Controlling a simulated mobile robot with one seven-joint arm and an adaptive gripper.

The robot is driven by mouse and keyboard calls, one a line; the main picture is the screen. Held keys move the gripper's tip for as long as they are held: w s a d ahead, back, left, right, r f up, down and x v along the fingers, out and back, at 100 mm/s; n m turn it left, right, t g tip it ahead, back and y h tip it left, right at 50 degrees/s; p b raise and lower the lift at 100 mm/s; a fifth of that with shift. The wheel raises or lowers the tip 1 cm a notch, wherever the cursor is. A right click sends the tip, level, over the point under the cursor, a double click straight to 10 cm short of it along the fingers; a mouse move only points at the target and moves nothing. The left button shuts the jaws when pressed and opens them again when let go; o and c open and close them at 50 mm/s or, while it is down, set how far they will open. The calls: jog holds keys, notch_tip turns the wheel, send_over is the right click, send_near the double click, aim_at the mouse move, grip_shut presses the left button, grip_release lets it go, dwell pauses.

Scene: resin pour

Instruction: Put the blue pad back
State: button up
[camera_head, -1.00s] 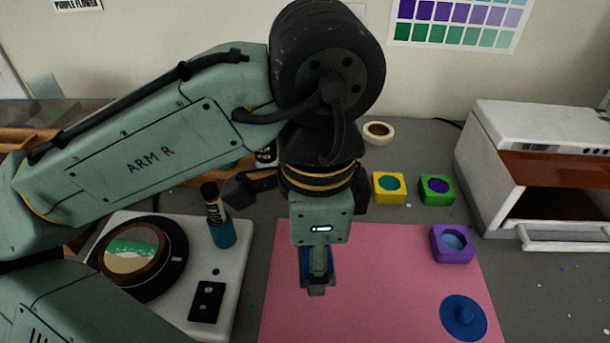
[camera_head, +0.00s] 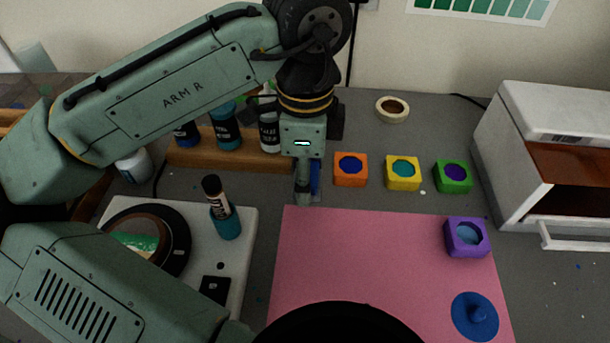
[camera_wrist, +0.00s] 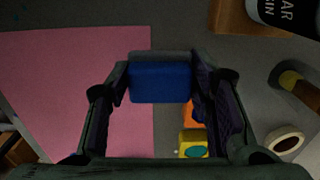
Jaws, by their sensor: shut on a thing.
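The blue pad (camera_wrist: 160,82) is held between the fingers of my gripper (camera_head: 306,196), which is shut on it. In the head view only a narrow blue strip of the pad (camera_head: 315,178) shows beside the fingers; the rest is hidden. The gripper points down just behind the back edge of the pink mat (camera_head: 360,260), left of the orange pad (camera_head: 350,181). I cannot tell whether the blue pad touches the table.
A yellow pad (camera_head: 403,183) and a green pad (camera_head: 453,186) continue the row rightward. A purple pad (camera_head: 450,252) and a blue knobbed disc (camera_head: 475,316) are on the mat. A wooden bottle rack (camera_head: 220,162) stands behind, left; a teal bottle (camera_head: 226,226) is nearer.

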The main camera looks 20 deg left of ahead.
jog(key=w, duration=0.1)
jog(key=w+a, duration=0.1)
jog(key=shift+w+f, duration=0.2)
jog(key=shift+w, duration=0.2)
notch_tip(320, 180, down, 4)
jog(key=b, duration=0.4)
jog(key=shift+r+b, duration=0.2)
jog(key=shift+b, duration=0.1)
jog(key=shift+r, duration=0.15)
jog(key=o, duration=1.1)
notch_tip(320, 180, up, 12)
jog(key=p, duration=0.7)
